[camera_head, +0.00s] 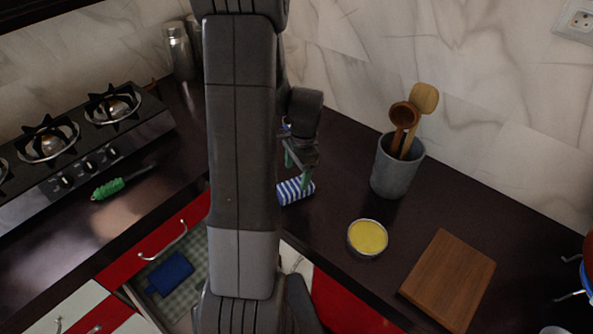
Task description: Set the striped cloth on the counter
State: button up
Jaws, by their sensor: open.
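The blue-and-white striped cloth (296,191) lies on the dark counter (334,205), just right of my arm, which may hide part of its left side. My gripper (297,171) has green fingertips and is open. It is right above the cloth, with one fingertip close to the cloth's upper right edge. I cannot tell whether the fingertips touch the cloth.
A grey utensil pot (395,168) with wooden spoons, a yellow-topped tin (367,238) and a wooden board (449,279) stand to the right. A gas stove (75,140) and green brush (108,189) are left. An open drawer (190,252) holds a blue item (170,273).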

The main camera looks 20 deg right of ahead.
jog(key=shift+d+r+p, duration=0.1)
jog(key=shift+r+p, duration=0.45)
jog(key=shift+r, duration=0.35)
jog(key=shift+s, duration=0.1)
